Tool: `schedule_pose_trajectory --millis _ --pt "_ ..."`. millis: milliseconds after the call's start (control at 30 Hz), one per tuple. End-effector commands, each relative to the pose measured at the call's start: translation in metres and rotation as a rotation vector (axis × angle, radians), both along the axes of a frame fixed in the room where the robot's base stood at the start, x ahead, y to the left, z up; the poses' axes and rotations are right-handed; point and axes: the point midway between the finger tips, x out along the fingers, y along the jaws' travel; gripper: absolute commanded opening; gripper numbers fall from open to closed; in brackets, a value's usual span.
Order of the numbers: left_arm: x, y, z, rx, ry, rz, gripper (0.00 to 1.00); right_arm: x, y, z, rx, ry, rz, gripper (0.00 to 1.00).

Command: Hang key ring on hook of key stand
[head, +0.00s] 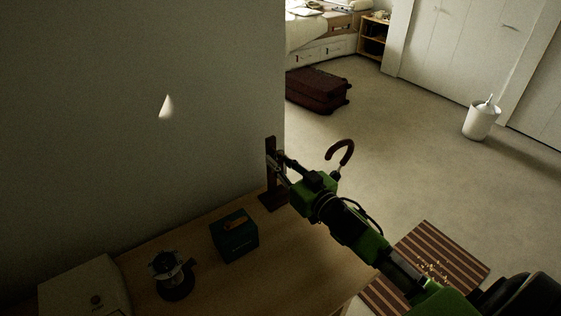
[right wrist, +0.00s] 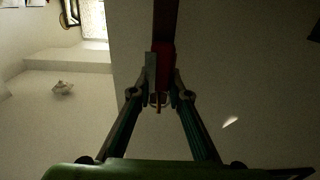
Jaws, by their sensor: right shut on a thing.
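The key stand (head: 270,148) is a dark reddish-brown upright post on a flat base, at the far right corner of the wooden table. My right gripper (head: 281,168) is at the post, on its right side. In the right wrist view its fingertips (right wrist: 159,96) are closed in around a small thing, taken to be the key ring (right wrist: 158,102), just in front of the post (right wrist: 165,30). The key ring is small and dark, and mostly hidden by the fingers. I cannot tell the hook apart or whether the ring touches it. My left gripper is not in view.
On the table (head: 210,285) are a dark green box (head: 235,238), a moka pot (head: 172,277) and a pale case (head: 85,292). A grey wall stands behind. A cane handle (head: 341,150) rises beside my right arm.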

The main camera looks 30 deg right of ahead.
Motion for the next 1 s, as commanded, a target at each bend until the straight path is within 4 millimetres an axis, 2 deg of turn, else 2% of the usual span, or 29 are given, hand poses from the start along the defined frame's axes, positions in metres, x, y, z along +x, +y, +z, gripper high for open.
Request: schedule_pose_trajectory --millis 167,200,233,267,667,767,1000 --pt "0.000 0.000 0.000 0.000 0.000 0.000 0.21 0.001 -0.001 -0.001 -0.001 0.002 -0.003 0.00" --pt "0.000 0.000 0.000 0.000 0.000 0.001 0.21 0.001 -0.001 -0.001 -0.001 0.002 -0.003 0.27" --pt "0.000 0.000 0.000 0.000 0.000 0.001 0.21 0.001 -0.001 -0.001 -0.001 0.002 -0.003 0.35" --pt "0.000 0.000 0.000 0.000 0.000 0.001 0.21 0.001 -0.001 -0.001 -0.001 0.002 -0.003 0.36" --pt "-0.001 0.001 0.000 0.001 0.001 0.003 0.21 -0.004 -0.001 -0.001 0.000 0.003 -0.001 0.36" --pt "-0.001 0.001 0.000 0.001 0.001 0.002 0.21 -0.014 -0.002 -0.003 0.000 0.004 0.000 0.36" --pt "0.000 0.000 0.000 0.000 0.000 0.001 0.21 -0.057 -0.008 -0.003 0.000 0.007 0.000 0.36"
